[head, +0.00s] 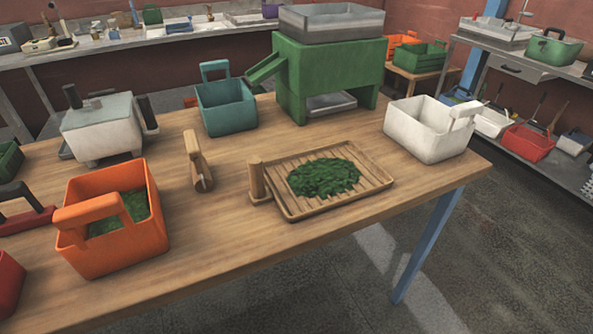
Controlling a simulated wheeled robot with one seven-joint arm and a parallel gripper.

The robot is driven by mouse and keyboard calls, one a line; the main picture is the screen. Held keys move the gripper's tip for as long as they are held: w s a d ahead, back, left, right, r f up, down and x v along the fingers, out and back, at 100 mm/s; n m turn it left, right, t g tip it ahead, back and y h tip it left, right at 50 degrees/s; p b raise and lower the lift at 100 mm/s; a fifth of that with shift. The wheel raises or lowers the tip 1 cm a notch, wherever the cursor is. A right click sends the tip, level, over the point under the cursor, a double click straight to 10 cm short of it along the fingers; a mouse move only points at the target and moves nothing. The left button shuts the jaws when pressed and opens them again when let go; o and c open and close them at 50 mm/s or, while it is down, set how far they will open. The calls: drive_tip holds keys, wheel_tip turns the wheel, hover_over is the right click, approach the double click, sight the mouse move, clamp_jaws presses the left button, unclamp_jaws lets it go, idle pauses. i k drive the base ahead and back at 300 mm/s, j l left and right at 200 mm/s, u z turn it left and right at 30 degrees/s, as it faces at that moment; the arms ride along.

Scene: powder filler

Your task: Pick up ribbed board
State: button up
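The ribbed board (372,179) is a wooden tray-like board with raised edges and parallel ribs. It lies flat near the front edge of the wooden table, right of the middle of the view. A pile of green leaves (323,177) covers its centre. An upright wooden handle (257,180) stands at its left end. My gripper is not in view.
An orange bin (118,225), a teal bin (226,108) and a white bin (428,130) stand on the table (235,235). A wooden hand tool (196,165) lies left of the board. A green machine (330,72) stands behind it. Bare tabletop lies in front.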

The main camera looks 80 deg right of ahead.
sight(305, 184)
drive_tip(key=k+l+u, duration=0.2)
drive_tip(key=k+l, duration=0.7)
drive_tip(key=l, duration=0.15)
drive_tip(key=k+l+u, duration=0.25)
drive_tip(key=k+l, duration=0.6)
drive_tip(key=k, duration=0.15)
